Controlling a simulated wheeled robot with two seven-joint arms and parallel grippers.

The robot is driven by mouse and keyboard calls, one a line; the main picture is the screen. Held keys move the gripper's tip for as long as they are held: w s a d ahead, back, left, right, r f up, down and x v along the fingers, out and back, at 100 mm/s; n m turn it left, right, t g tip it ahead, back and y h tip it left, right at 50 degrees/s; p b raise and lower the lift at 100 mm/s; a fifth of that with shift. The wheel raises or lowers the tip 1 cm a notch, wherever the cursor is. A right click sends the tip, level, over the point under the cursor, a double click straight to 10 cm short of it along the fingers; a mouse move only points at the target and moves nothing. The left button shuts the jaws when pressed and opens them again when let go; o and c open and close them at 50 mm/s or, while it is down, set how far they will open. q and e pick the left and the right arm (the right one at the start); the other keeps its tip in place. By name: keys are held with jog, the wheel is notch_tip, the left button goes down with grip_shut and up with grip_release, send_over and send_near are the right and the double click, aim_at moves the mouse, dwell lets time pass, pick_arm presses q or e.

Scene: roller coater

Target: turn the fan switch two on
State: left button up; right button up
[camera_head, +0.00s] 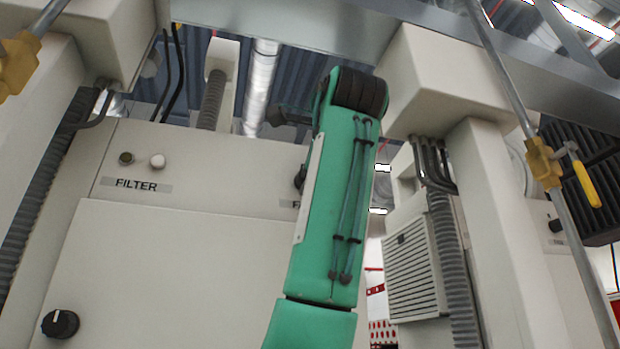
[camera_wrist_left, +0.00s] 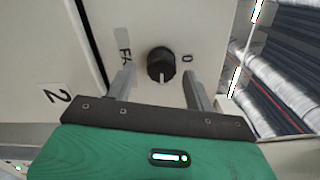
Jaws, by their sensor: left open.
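The fan switch is a black round knob (camera_wrist_left: 161,65) on a pale panel, with a white mark pointing toward my palm in the left wrist view. A "0" (camera_wrist_left: 187,59) is printed to its right, and a partly hidden label starting "FA" (camera_wrist_left: 124,53) is to its left. My left gripper (camera_wrist_left: 158,72) is open, with one finger on each side of the knob; I cannot tell whether they touch it. In the head view, my green arm covers most of this spot; a dark sliver of the knob (camera_head: 299,178) shows at its left edge.
A panel marked "FILTER" (camera_head: 136,185) carries a white button (camera_head: 158,161) and a dark one (camera_head: 126,158). Another black knob (camera_head: 60,324) is at lower left. A yellow valve handle (camera_head: 586,184) and pipe stand at right.

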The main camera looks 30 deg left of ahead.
pick_arm(q)
jog(key=b+v, duration=0.3)
jog(key=v, duration=0.9)
jog(key=shift+d, duration=0.15)
